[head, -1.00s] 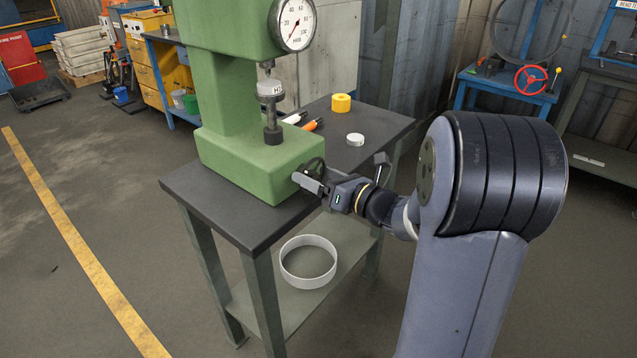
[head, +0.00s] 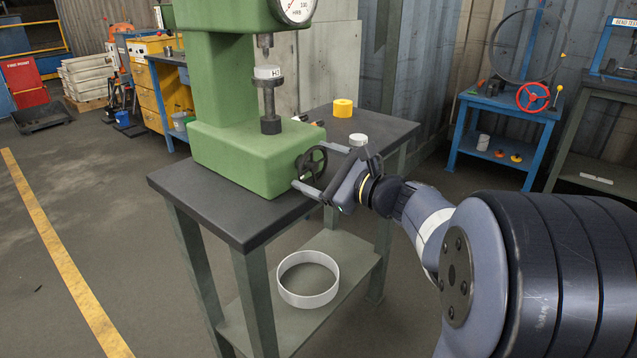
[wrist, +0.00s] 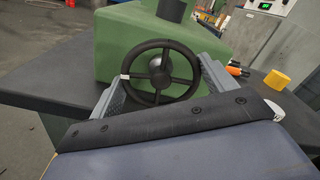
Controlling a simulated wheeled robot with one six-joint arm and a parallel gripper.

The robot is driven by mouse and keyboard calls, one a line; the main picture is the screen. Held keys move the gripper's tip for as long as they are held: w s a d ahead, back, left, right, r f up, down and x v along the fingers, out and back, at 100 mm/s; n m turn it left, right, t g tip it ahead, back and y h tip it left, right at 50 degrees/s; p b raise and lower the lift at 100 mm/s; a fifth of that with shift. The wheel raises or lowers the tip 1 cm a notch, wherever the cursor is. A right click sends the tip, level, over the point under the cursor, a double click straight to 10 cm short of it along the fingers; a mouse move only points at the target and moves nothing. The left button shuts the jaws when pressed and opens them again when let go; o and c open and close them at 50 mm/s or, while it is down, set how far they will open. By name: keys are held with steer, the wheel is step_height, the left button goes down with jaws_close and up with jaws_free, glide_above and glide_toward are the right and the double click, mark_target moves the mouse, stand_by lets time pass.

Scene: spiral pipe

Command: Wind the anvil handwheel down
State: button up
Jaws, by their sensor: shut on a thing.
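The black handwheel (head: 313,162) is on the front of the green tester's base (head: 240,158). It also shows in the wrist view (wrist: 160,66), where a small white mark is on the left of its rim. My gripper (head: 312,168) has one finger on each side of the wheel and is shut on its rim. The fingers lie along a slant in the head view. Above the base, the anvil (head: 268,84) carries a pale marked block (head: 267,72). The indenter (head: 265,42) is above the block, with a small gap visible.
The tester stands on a dark table (head: 215,205). A yellow ring (head: 343,108) and a white disc (head: 358,139) are on the table, the disc close behind my gripper. A white hoop (head: 309,280) lies on the lower shelf. Floor at left is open.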

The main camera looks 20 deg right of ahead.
steer(key=shift+f+n+b, duration=0.15)
steer(key=shift+n+b, duration=1.05)
steer(key=o, duration=1)
steer(key=shift+c, duration=0.2)
steer(key=shift+r+p, duration=0.2)
steer(key=shift+p, duration=0.2)
